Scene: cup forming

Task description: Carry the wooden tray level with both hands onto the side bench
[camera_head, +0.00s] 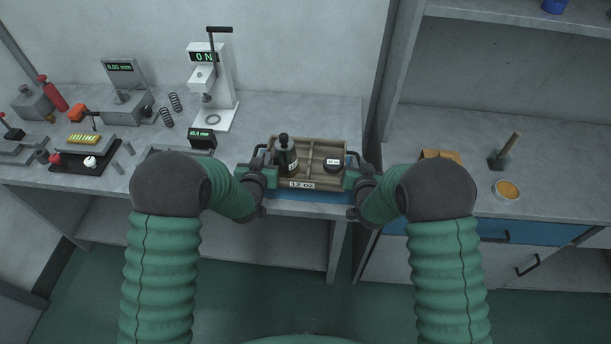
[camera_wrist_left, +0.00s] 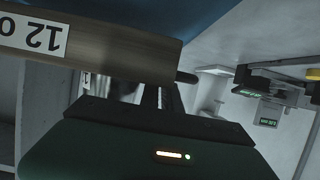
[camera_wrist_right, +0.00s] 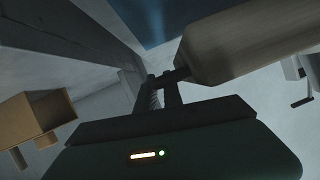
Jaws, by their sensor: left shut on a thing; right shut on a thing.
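The wooden tray (camera_head: 306,147) is at the front right of the grey bench in the head view, over a blue surface. My left gripper (camera_head: 265,170) is shut on the tray's left handle; the tray shows in the left wrist view (camera_wrist_left: 110,55). My right gripper (camera_head: 356,171) is shut on the right handle, seen in the right wrist view (camera_wrist_right: 177,76). The tray looks about level.
A second bench (camera_head: 455,135) stands at the right, past a gap and an upright panel. It holds a cardboard-coloured box (camera_head: 440,155), a handled tool (camera_head: 504,153) and a round tin (camera_head: 507,190). Gauges and a white press (camera_head: 213,90) crowd the left bench.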

